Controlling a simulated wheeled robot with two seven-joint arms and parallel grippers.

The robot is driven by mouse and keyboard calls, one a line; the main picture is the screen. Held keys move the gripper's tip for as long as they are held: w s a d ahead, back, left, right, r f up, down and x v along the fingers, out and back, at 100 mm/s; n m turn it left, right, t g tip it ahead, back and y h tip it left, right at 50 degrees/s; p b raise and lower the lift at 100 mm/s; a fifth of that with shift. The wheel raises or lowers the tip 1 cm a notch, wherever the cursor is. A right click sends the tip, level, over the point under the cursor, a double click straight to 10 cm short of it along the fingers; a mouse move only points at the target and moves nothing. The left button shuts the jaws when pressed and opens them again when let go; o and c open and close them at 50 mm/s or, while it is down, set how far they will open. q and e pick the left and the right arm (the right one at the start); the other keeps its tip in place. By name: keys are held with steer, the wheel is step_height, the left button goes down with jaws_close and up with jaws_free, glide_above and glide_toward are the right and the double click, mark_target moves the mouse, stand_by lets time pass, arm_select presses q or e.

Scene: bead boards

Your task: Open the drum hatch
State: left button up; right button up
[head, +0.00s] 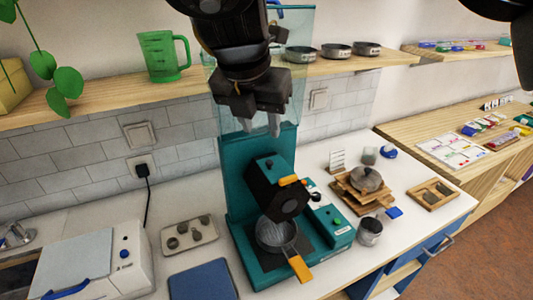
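The teal machine (240,190) stands on the white counter, with a clear upper housing behind my arm. Its black drum (268,183) is tilted on the front, and an orange handle (289,180) sits on the drum's upper right side. Whether the hatch is open or shut is too small to tell. A round metal pan (275,235) with an orange grip sits below the drum. My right gripper (261,128) hangs from the top, above and apart from the drum. Its two fingers point down with a gap between them, and nothing shows in it. My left gripper is not in view.
A metal cup (370,231) and a wooden stack with a stone-like lidded pot (366,180) stand to the right. A grey tray (188,234) and blue mat (202,280) lie left. A shelf (110,96) with a green jug (163,56) runs behind.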

mark_target(270, 161)
steer(key=p+x, duration=0.1)
steer(key=x, duration=0.9)
steer(key=shift+f+p, duration=0.35)
steer(key=shift+p, duration=0.05)
steer(key=shift+d, duration=0.1)
jaws_close()
